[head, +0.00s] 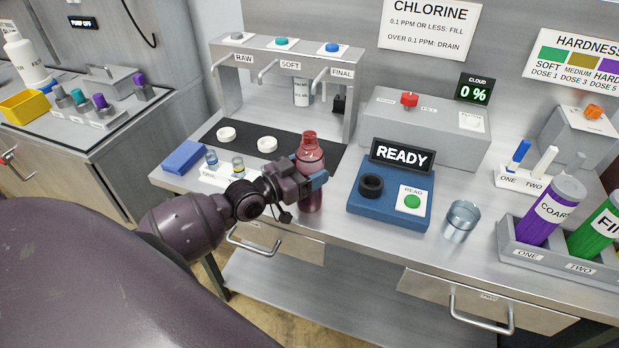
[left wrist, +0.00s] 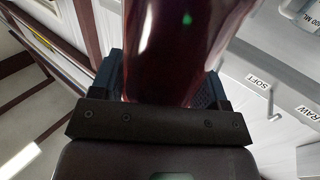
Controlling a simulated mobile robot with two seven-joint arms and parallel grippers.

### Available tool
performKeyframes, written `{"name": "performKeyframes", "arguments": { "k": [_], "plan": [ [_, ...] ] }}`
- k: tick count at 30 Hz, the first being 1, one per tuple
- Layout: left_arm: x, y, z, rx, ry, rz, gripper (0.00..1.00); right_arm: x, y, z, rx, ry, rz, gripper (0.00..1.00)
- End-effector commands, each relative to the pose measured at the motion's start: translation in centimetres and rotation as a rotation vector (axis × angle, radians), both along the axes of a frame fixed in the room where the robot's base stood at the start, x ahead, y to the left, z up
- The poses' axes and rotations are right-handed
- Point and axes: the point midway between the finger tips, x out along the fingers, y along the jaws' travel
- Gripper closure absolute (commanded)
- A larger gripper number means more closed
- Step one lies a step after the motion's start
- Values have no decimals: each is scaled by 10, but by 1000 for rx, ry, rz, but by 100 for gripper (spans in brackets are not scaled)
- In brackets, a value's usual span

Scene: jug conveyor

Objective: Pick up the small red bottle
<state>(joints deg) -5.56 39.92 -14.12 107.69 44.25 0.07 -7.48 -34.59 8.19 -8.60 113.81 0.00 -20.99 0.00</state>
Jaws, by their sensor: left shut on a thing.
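The small red bottle (head: 310,159) stands upright in the head view, near the front edge of the counter by the dark mat. My left gripper (head: 316,182) is shut on the bottle around its middle, and its fingers hide part of it. In the left wrist view the dark red bottle (left wrist: 180,50) fills the space between the two blue finger pads. I cannot tell whether the bottle's base touches the counter. My right gripper is not in view.
A blue meter (head: 384,203) with a READY display stands right of the bottle, and a clear beaker (head: 461,220) beyond it. A dispenser frame (head: 290,52) stands behind. White discs (head: 267,144) and small vials (head: 238,165) lie to the left. Purple and green cylinders stand far right.

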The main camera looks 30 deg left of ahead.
Motion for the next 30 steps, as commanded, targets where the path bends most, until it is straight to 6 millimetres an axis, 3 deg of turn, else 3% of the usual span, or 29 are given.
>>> {"name": "performKeyframes", "arguments": {
  "k": [7, 11, 30],
  "plan": [
    [0, 0, 6, 0, -4, 0, 70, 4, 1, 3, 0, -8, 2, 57],
    [0, 0, 22, -2, -6, 0, 70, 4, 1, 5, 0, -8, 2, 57],
    [0, 0, 168, 1, -7, -1, 70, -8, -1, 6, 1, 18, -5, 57]
  ]
}}
